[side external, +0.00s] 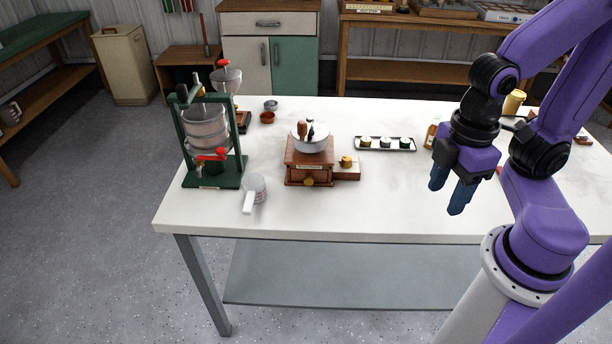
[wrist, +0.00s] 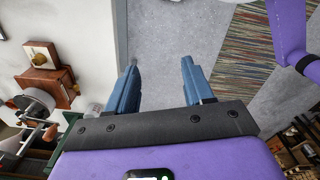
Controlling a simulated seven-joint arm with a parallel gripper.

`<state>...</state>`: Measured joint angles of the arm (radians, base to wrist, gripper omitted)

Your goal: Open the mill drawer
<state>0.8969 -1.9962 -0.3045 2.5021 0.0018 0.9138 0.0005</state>
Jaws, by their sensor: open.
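The mill (side external: 309,160) is a reddish-brown wooden box with a white bowl and a crank on top, standing mid-table. A brass knob (side external: 308,182) sits low on its front. A lower wooden piece with a brass knob (side external: 347,172) sits against its right side; I cannot tell whether it is part of the mill. In the wrist view the mill (wrist: 48,84) lies at the left edge, beside that wooden piece (wrist: 40,56). My gripper (side external: 449,189) is open and empty, pointing down, right of the mill and apart from it. Its fingers (wrist: 160,76) are over the floor beyond the table edge.
A green-framed press (side external: 238,170) and a white-handled cup (side external: 256,187) stand left of the mill. A tray (side external: 386,149) with small jars lies behind, to its right. A bottle (side external: 431,134) stands near my arm.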

